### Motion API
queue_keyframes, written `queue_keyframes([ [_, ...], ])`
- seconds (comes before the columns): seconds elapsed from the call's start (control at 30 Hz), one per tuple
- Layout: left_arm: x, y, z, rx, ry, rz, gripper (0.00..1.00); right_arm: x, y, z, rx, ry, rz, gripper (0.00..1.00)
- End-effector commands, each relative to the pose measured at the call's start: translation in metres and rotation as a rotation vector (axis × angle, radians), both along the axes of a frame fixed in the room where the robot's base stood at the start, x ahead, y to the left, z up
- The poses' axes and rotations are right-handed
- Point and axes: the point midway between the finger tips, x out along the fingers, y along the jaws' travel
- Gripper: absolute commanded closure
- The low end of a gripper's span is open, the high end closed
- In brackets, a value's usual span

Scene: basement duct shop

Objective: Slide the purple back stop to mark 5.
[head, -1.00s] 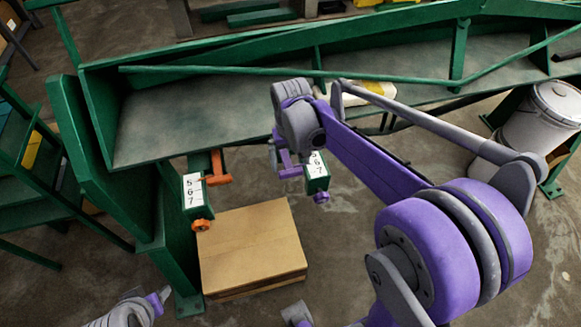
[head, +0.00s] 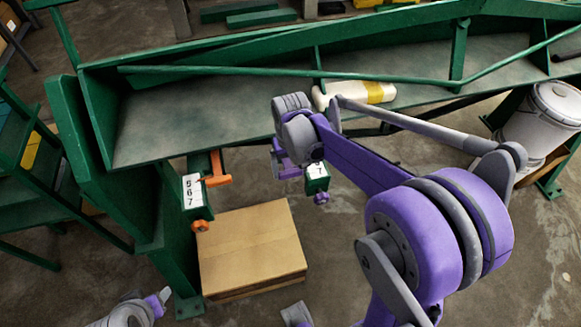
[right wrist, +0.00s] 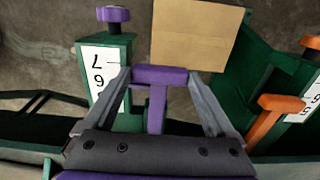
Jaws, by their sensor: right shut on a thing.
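The purple back stop (right wrist: 158,76) shows in the right wrist view as a T-shaped handle, its crossbar between the fingers of my right gripper (right wrist: 160,80). The gripper is shut on it. In the head view my right gripper (head: 286,165) is under the front edge of the bench, and the wrist and arm hide much of the stop. The stop's white number scale (head: 316,170) is beside it, with 7 readable and higher marks covered. The scale is upside down in the right wrist view (right wrist: 104,78). I cannot tell which mark the stop is at. My left gripper (head: 158,300) shows only partly at the lower left.
An orange stop (head: 217,170) with its own scale (head: 193,190) reading 5, 6, 7 is to the left. A cardboard box (head: 252,245) is on the floor below. The green bench (head: 200,120) runs behind. A white bucket (head: 540,120) stands at the right.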

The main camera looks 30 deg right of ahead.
Motion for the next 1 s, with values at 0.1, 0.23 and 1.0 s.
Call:
queue_keyframes([
  [0.1,0.0,0.0,0.0,0.0,0.0,0.0,0.5,0.0,0.0,0.0,0.0,0.0,0.0,0.9],
  [0.23,0.0,0.0,0.0,0.0,0.0,0.0,0.5,0.0,0.0,0.0,0.0,0.0,0.0,1.0],
  [1.0,0.0,0.0,-0.002,0.0,0.001,0.0,0.5,0.035,-0.009,0.001,-0.001,-0.004,-0.001,0.0],
])
